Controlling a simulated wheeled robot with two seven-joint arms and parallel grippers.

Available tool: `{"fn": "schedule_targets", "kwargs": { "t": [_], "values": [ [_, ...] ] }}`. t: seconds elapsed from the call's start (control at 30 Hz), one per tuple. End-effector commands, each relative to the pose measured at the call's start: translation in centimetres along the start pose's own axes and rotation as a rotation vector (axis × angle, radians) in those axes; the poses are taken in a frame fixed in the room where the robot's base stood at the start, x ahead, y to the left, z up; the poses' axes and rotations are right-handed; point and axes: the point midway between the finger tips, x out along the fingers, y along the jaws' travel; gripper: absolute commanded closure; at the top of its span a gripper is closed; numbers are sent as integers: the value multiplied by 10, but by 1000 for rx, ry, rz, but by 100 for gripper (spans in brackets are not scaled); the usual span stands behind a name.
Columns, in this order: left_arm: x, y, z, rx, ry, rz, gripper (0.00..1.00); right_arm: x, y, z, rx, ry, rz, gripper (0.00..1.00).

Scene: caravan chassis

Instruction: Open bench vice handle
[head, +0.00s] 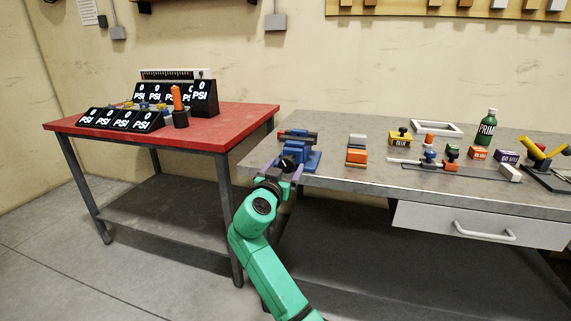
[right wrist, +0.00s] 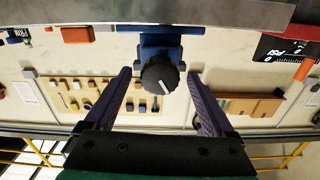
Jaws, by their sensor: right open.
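The blue bench vice (head: 301,153) sits at the left front corner of the grey workbench. Its handle is a round black knob (head: 287,162) with a white mark, facing the front edge. The knob (right wrist: 160,77) also shows in the right wrist view, in front of the blue vice body (right wrist: 160,45). My right gripper (head: 283,168) is open, with its purple fingers on either side of the knob. In the wrist view there is a gap between the knob and each finger. My left gripper is not in view.
The grey workbench (head: 340,180) holds orange and grey blocks (head: 357,150), a green bottle (head: 487,127) and several small parts to the right. A red table (head: 215,133) with PSI gauges stands at the left. A drawer (head: 480,225) hangs under the workbench.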

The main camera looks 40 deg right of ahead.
Motion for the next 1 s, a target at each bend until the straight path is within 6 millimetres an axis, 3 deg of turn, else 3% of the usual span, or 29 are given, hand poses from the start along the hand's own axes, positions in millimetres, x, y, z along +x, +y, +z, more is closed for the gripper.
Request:
{"fn": "schedule_targets", "kwargs": {
  "t": [0.1,0.33,0.37,0.5,0.57,0.6,1.0],
  "values": [
    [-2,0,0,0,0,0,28,11,0,0,-2,0,1,11],
    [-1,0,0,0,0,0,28,13,0,0,0,-1,0,11],
    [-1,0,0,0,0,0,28,13,0,0,0,0,0,15],
    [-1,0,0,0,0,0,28,13,0,1,-1,-1,0,69],
    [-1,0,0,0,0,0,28,13,0,1,-1,-1,0,92],
    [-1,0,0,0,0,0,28,12,0,1,-1,-1,0,97],
    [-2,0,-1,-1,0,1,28,12,0,1,-74,-1,0,97]
  ]
}}
